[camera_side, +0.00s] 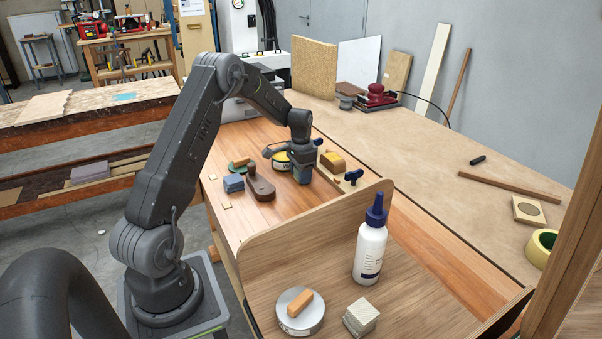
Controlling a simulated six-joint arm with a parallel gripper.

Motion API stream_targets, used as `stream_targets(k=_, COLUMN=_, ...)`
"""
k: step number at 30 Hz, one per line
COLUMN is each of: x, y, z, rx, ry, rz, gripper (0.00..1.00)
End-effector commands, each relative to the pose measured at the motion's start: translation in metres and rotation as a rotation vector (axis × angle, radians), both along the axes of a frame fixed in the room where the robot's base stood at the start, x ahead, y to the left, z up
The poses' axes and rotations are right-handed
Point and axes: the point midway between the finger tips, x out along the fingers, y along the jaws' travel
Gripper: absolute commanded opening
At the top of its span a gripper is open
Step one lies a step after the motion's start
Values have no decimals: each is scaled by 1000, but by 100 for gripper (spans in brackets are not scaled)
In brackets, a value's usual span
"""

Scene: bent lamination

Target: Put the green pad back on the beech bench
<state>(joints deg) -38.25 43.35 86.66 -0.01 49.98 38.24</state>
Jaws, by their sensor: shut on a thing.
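My gripper (301,165) points down over the far part of the beech bench (235,217), among several small things. It is shut on a small block with a dull green side, which I take to be the green pad (302,176). The pad is just below the fingers, low over the bench top. I cannot tell whether it touches the wood. The fingers themselves are small and partly hidden in this view.
A curved wooden panel (315,218) stands in front, by a white bottle (370,250), a tin (289,321) and a pale cube (360,317).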

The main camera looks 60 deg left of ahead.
Motion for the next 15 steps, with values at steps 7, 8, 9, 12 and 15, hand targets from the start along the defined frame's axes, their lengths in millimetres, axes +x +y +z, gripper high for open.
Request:
stream_targets(k=7, x=0, y=0, z=-2, rx=0, ry=0, rz=0, gripper=24)
stream_targets(k=8, x=0, y=0, z=-2, rx=0, ry=0, rz=0, gripper=24)
stream_targets(k=9, x=0, y=0, z=-2, rx=0, ry=0, rz=0, gripper=48)
stream_targets(k=12, x=0, y=0, z=-2, rx=0, ry=0, rz=0, gripper=58)
stream_targets(k=15, x=0, y=0, z=-2, rx=0, ry=0, rz=0, gripper=67)
